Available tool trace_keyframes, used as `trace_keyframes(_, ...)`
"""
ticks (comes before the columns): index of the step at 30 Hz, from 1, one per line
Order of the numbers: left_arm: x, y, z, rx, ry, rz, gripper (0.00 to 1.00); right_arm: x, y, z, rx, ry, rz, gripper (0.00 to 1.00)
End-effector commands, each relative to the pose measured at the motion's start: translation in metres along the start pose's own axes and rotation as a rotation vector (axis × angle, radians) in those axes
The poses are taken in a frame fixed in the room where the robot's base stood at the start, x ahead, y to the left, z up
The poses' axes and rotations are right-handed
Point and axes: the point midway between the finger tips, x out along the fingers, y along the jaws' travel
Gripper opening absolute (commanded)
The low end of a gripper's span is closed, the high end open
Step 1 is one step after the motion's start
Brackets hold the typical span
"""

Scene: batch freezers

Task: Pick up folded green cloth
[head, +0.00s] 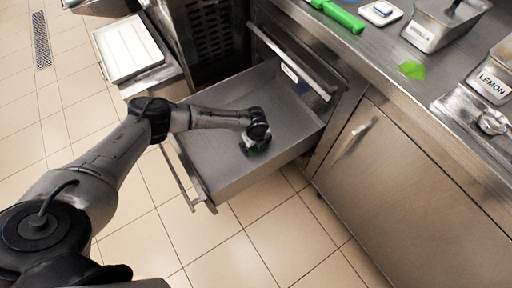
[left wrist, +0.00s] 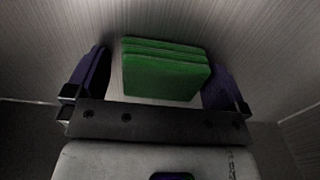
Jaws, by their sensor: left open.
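The folded green cloth (left wrist: 165,70) lies in the open metal drawer (head: 205,170). In the left wrist view it is a stack of green layers between the two dark fingers of my left gripper (left wrist: 160,80). The fingers are open, one on each side, with a gap visible at each side of the cloth. My right gripper is not in view.
The drawer walls surround my left gripper. A steel counter at the right holds a green-handled tool (head: 338,15), a green smear (head: 411,70), a lemon-labelled container (head: 491,84) and a metal tray (head: 470,108). A white-topped tray (head: 128,48) is at upper left. Tiled floor is clear.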

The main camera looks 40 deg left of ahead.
Motion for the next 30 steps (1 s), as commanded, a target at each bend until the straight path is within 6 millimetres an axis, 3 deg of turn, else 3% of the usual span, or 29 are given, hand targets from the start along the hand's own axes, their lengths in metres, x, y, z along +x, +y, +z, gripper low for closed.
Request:
trace_keyframes(4,-0.001,0.000,0.000,0.000,0.000,-0.001,1.00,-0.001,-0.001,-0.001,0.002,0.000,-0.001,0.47)
trace_keyframes(18,-0.001,0.000,0.000,0.000,0.001,0.000,0.56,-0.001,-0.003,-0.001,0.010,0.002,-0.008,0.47)
trace_keyframes(25,-0.004,0.000,0.000,0.000,0.001,0.000,0.56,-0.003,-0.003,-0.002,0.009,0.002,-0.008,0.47)
trace_keyframes(30,-0.025,0.000,0.000,0.000,0.001,-0.002,0.56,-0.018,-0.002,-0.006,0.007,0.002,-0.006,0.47)
